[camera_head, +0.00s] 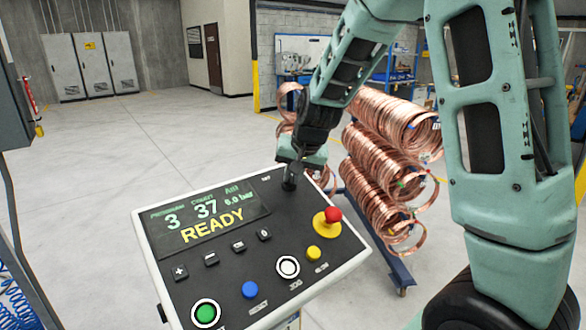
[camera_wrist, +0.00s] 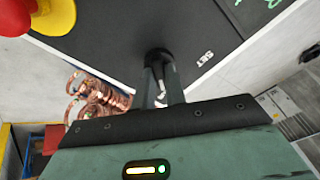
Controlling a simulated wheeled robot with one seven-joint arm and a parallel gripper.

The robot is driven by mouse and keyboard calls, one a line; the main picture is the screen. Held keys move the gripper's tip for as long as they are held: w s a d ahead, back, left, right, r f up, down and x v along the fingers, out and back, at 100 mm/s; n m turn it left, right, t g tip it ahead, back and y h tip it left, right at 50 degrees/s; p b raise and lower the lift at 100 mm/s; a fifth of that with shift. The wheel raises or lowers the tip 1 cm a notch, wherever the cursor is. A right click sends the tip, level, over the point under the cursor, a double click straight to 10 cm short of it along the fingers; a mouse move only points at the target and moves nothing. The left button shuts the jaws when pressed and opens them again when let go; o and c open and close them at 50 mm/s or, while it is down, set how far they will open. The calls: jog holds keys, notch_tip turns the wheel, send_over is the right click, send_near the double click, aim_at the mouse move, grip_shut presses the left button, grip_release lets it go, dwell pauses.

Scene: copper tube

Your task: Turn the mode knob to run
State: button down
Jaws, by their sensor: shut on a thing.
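The control panel (camera_head: 228,288) stands tilted in front of me, with a dark face and a screen (camera_head: 205,218) reading READY. My gripper (camera_head: 289,183) is at the panel's upper edge, right of the screen. Its fingers are shut on a small black knob (camera_wrist: 157,54), which shows at the fingertips in the wrist view. The fingers and gripper body hide most of the knob, so I cannot read its setting. A SET label (camera_wrist: 205,58) is printed beside it.
A red emergency button on a yellow base (camera_head: 328,222) sits close right of my gripper. Green (camera_head: 206,313), blue (camera_head: 250,290), white (camera_head: 288,267) and yellow (camera_head: 314,253) buttons line the lower panel. Copper coils (camera_head: 385,150) on a rack stand behind. Open floor lies left.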

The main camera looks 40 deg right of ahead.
jog(key=shift+m+p, duration=0.35)
jog(key=shift+m, duration=0.25)
jog(key=c, duration=1.4)
grip_release()
jog(key=shift+c, duration=0.2)
jog(key=shift+r, duration=0.1)
jog(key=b+v, duration=0.1)
jog(key=v, duration=1.6)
jog(key=shift+a+r, duration=0.1)
